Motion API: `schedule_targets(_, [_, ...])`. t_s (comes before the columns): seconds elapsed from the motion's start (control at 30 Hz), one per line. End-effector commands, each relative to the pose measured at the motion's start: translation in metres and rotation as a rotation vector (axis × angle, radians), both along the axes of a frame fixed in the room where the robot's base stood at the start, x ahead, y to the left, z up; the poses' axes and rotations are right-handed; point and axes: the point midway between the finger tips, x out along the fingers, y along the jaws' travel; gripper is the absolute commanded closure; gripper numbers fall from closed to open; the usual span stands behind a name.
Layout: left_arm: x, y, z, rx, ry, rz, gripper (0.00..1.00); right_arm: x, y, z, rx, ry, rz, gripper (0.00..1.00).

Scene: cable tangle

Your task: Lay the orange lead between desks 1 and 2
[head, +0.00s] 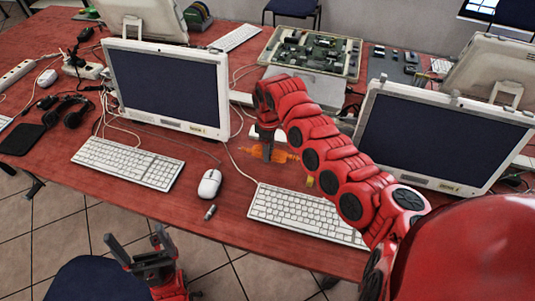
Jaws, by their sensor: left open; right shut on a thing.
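The orange lead (283,156) lies bunched on the red desk top, between the left monitor and the right keyboard. My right gripper (267,150) reaches down over it from the right and is shut on it; the gripper and forearm hide part of the lead. My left gripper (146,257) is open and empty, low at the front left, off the desk's front edge. The left workstation has a white monitor (165,83), and the right one has another (440,135). Each bears a small yellow label, too small to read.
Keyboards (127,162) (305,214), a mouse (209,184) and a small stick (210,212) lie near the front edge. A tray of circuit boards (314,53) stands behind. Headphones (73,112) and power strips (17,73) crowd the left. Pale cables run between the monitors.

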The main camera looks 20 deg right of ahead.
Motion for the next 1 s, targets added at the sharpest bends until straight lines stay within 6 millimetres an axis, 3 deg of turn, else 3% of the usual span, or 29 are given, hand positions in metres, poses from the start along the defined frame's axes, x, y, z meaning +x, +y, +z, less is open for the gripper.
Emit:
schedule_targets(0.13, [0.0,0.0,0.001,0.0,0.0,0.0,0.03,0.012,0.003,0.003,-0.001,-0.007,0.003,1.0])
schedule_targets(0.37, [0.0,0.0,0.011,0.0,0.0,0.0,0.03,0.009,0.002,-0.032,0.001,-0.003,0.0,1.0])
schedule_targets(0.73, [0.0,0.0,0.008,0.0,0.0,0.0,0.03,0.01,0.002,-0.037,0.001,-0.007,0.0,1.0])
schedule_targets(0.77, [0.0,0.0,0.008,0.0,0.0,0.0,0.03,0.01,0.002,-0.037,0.001,-0.007,0.0,0.44])
schedule_targets(0.9, [0.0,0.0,0.009,0.0,0.0,0.0,0.03,0.01,0.002,-0.036,0.001,-0.007,0.0,0.19])
schedule_targets(1.0, [0.0,0.0,0.009,0.0,0.0,0.0,0.03,0.01,0.002,-0.036,0.002,-0.006,0.0,0.16])
